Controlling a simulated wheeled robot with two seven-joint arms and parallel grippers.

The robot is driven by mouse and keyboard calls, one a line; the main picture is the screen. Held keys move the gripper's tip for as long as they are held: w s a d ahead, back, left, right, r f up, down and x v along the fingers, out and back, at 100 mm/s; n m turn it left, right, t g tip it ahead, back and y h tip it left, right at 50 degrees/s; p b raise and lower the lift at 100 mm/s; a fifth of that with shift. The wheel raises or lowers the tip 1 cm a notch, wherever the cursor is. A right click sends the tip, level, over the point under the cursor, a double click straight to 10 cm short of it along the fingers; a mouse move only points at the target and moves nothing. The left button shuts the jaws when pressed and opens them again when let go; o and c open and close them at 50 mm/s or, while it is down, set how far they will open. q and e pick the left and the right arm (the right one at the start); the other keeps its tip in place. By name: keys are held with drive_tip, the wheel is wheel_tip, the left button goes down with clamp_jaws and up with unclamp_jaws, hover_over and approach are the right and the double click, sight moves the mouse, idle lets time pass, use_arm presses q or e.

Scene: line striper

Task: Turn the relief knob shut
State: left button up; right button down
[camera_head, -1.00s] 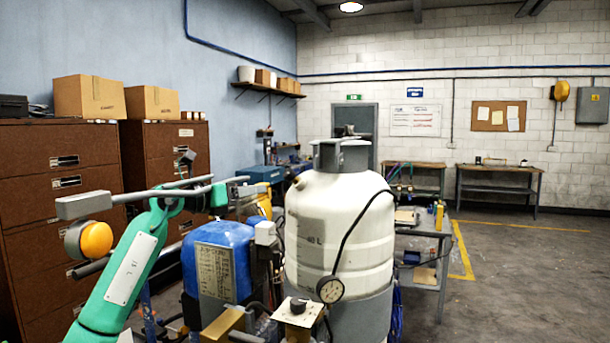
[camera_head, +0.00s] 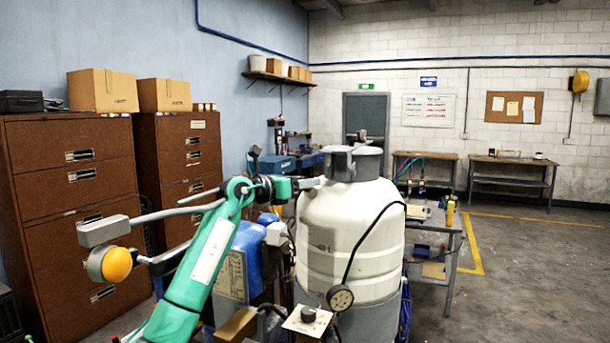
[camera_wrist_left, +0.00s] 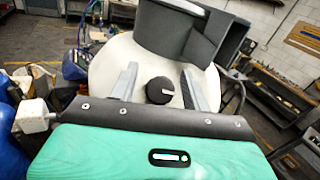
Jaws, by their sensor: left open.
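A dark round knob (camera_wrist_left: 160,91) with a pale pointer line faces the camera in the left wrist view, against the white tank (camera_wrist_left: 115,65). My left gripper (camera_wrist_left: 162,78) is open, with one finger on each side of the knob and visible gaps between. In the head view my left gripper (camera_head: 311,184) reaches the left shoulder of the white tank (camera_head: 345,240), below its grey cap (camera_head: 354,163). The knob between the fingers is hidden there. Another black knob (camera_head: 309,314) sits on a light plate at the bottom. My right gripper is not in view.
A pressure gauge (camera_head: 340,298) hangs on a black hose in front of the tank. A grey handlebar (camera_head: 165,215) and a yellow-orange knob (camera_head: 117,264) lie beside my arm. Brown cabinets (camera_head: 70,190) stand left. Open floor (camera_head: 540,285) lies right.

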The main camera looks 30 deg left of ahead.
use_arm(q)
drive_tip(key=shift+w+d, duration=0.15)
drive_tip(key=shift+w, duration=0.2)
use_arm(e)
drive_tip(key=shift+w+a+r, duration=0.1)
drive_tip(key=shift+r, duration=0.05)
use_arm(q)
drive_tip(key=shift+c, duration=0.7)
drive_tip(key=c, duration=0.8)
drive_tip(key=shift+c, duration=0.2)
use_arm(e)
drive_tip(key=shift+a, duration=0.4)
